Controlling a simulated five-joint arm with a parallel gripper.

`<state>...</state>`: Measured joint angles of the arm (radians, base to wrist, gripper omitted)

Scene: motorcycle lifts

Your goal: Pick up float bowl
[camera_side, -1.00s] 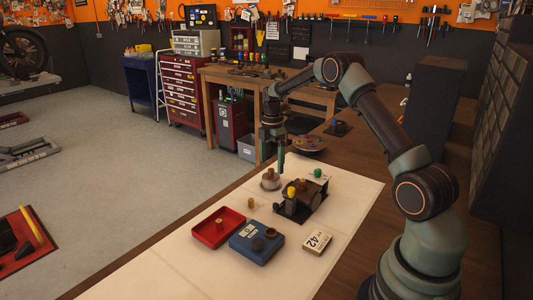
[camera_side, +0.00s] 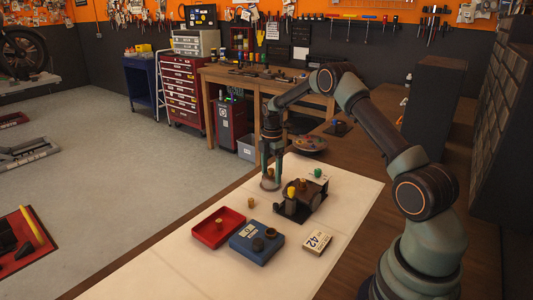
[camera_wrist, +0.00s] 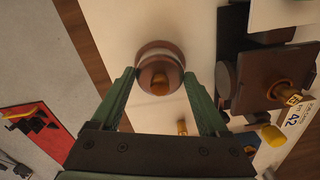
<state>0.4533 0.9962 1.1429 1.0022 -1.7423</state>
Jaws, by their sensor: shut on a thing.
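In the wrist view the bowl (camera_wrist: 158,52) shows as a round brown and pale disc with an orange-brown knob, between the fingertips of my gripper (camera_wrist: 158,77). The fingers are shut on the bowl. I see no clear gap between it and the mat.
The dark part with a yellow knob (camera_side: 291,192) stands close on the right. A red tray (camera_side: 207,238), a blue box (camera_side: 250,252), a small brass piece (camera_side: 251,202) and a box marked 42 (camera_side: 317,242) lie nearer the front. A green knob (camera_side: 318,173) is behind.

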